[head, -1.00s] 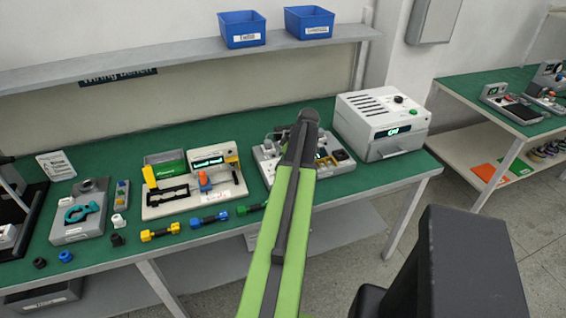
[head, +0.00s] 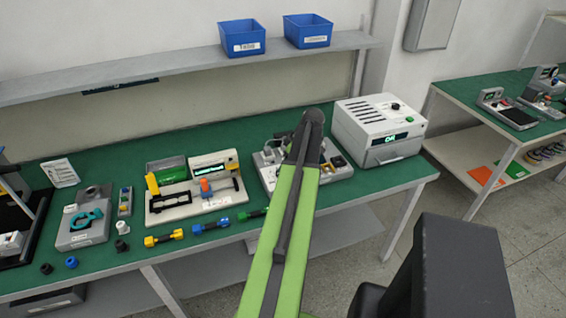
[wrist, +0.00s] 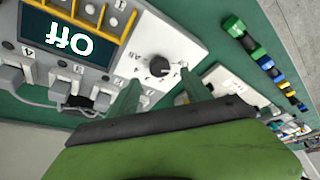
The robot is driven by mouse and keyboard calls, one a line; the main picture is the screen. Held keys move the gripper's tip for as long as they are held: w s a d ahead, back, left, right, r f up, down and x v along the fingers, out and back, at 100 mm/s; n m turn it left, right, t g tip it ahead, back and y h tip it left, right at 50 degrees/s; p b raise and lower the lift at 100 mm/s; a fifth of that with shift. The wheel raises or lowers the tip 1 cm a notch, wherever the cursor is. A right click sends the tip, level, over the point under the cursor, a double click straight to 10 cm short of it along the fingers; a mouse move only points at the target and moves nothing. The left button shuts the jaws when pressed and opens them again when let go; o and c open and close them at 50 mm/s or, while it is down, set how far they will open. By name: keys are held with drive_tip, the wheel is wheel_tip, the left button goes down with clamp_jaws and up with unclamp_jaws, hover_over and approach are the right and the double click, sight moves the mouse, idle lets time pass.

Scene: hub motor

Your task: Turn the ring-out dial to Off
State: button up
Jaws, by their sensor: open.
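The ring-out dial (wrist: 158,66) is a round black knob with a light pointer mark on a white panel in the wrist view. Small printed letters surround it. The ring-out unit's dark display (wrist: 70,38) shows "Off", upside down in this view. My gripper (wrist: 159,75) is open, with one green finger on each side of the dial at its near edge. I cannot tell whether either finger touches it. In the head view the ring-out unit (head: 267,168) is partly covered by my green arm, which hides my gripper.
A white box with a lit display (head: 380,128) stands right of the unit on the green bench (head: 130,150). A wire-testing fixture (head: 160,213) stands to the left. Coloured connectors (head: 163,238) lie along the front edge. Numbered sockets and yellow dividers (wrist: 88,10) lie beside the dial panel.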

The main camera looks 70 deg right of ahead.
drive_tip(key=p+v, duration=1)
drive_tip(key=v, duration=0.2)
drive_tip(key=shift+r, duration=0.35)
